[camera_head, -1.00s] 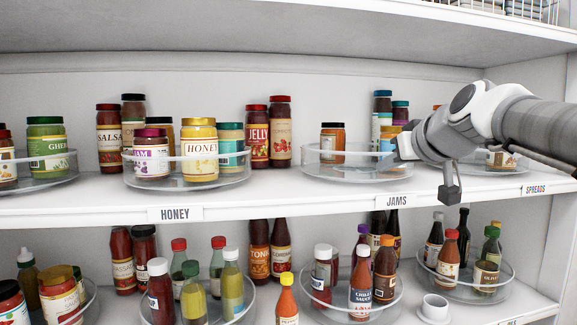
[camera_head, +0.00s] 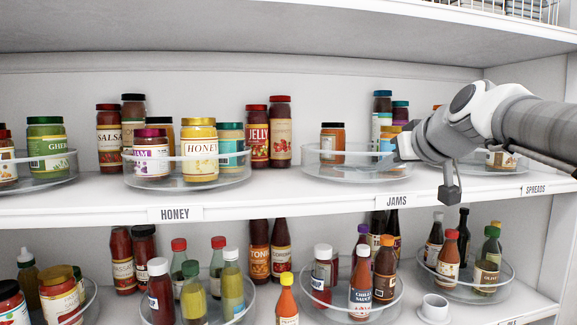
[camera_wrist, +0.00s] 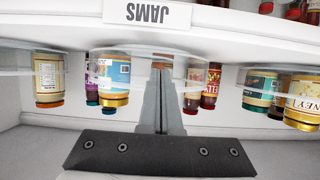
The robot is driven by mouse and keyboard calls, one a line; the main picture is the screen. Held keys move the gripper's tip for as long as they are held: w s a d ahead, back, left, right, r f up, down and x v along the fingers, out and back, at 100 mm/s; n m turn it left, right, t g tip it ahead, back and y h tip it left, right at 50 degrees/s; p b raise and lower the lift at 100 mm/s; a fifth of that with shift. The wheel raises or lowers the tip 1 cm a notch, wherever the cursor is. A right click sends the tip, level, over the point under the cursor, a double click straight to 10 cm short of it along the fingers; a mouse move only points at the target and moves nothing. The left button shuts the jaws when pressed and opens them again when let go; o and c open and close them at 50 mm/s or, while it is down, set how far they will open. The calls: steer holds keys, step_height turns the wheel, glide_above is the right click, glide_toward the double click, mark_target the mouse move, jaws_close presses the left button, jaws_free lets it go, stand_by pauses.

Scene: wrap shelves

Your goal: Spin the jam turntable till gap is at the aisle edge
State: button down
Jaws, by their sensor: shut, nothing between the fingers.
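The jam turntable (camera_head: 345,177) is a clear round tray with a low rim, on the upper shelf behind the JAMS label (camera_head: 397,201). An orange-brown jar (camera_head: 333,142) stands towards its back left. A blue-labelled jar with a gold lid (camera_head: 389,138) stands at its right, partly hidden by my arm. The front and middle look empty. In the wrist view, which is upside down, the blue-labelled jar (camera_wrist: 112,78) is left of my gripper (camera_wrist: 161,70). Its fingers are shut and empty at the turntable's rim; I cannot tell whether they touch it.
The honey turntable (camera_head: 188,181) with several jars stands to the left. The spreads turntable (camera_head: 490,168) is at the right, partly behind my arm. Tall red-lidded jars (camera_head: 280,130) stand behind, between turntables. The lower shelf holds sauce bottles (camera_head: 360,285) on turntables.

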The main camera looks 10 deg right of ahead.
steer(key=shift+w, duration=1.05)
steer(key=shift+d, duration=0.15)
steer(key=shift+s+d+b, duration=0.15)
steer(key=shift+d+b, duration=0.15)
steer(key=shift+d, duration=0.45)
steer(key=shift+w+d, duration=0.25)
steer(key=shift+d, duration=0.55)
steer(key=s, duration=0.1)
steer(key=s+b, duration=0.1)
steer(key=s, duration=0.1)
steer(key=shift+s+d+b, duration=0.25)
steer(key=shift+b, duration=0.1)
